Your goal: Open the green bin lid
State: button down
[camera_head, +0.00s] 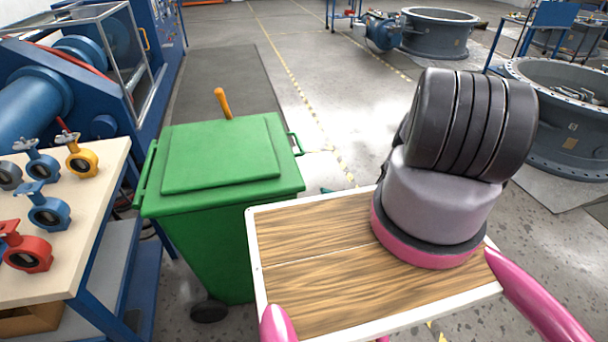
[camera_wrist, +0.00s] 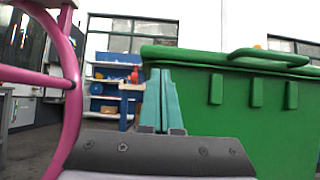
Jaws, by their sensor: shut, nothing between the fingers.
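The green bin (camera_head: 215,245) stands left of centre in the head view, beside the workbench. Its green lid (camera_head: 222,155) lies flat and shut on top. A bar handle (camera_head: 296,144) sticks out at the lid's right side. In the wrist view the bin (camera_wrist: 240,120) fills the right side, with a handle (camera_wrist: 268,57) along its upper rim. My gripper (camera_wrist: 160,72) has its teal fingers together and empty. In that picture its fingertips show in front of or beside the bin's left edge, below the rim. I cannot tell whether they touch it. In the head view the gripper is mostly hidden.
A workbench (camera_head: 65,270) with several small coloured valves stands close to the bin's left. An orange handle (camera_head: 223,103) rises behind the lid. Large grey valve rings (camera_head: 565,125) stand at the right. Open floor (camera_head: 300,90) lies behind and right of the bin.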

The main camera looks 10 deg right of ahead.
aim_at(302, 178)
jog(key=x, duration=0.4)
jog(key=d+r+x, duration=0.1)
jog(key=x, duration=0.8)
jog(key=shift+d+r, duration=0.1)
jog(key=shift+r, duration=0.4)
jog(key=shift+d, duration=0.1)
jog(key=shift+w+d+r, duration=0.1)
jog(key=shift+d, duration=0.05)
